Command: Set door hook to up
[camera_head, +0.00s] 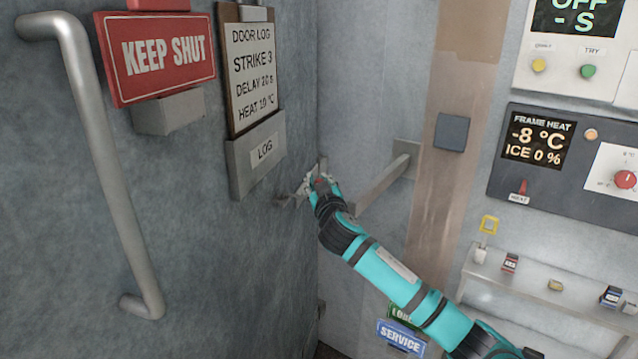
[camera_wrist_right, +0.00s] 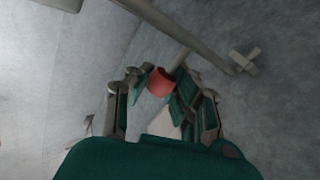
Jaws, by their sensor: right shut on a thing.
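My right gripper (camera_head: 320,184) reaches in from the lower right to small grey metal parts at the edge of the grey door (camera_head: 180,240). In the right wrist view the fingers of my right gripper (camera_wrist_right: 163,90) are closed around a red knob (camera_wrist_right: 160,82), which I take as the grip of the door hook. A thin grey rod (camera_wrist_right: 178,58) runs up from it. In the head view the gripper covers most of the hook, so its angle is hard to tell. My left gripper is not in view.
A large bar handle (camera_head: 100,160) stands out from the door at left. A grey bar on a wall plate (camera_head: 405,158) juts out close to my right wrist. A shelf (camera_head: 545,295) with small items and control panels (camera_head: 570,160) are at right.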

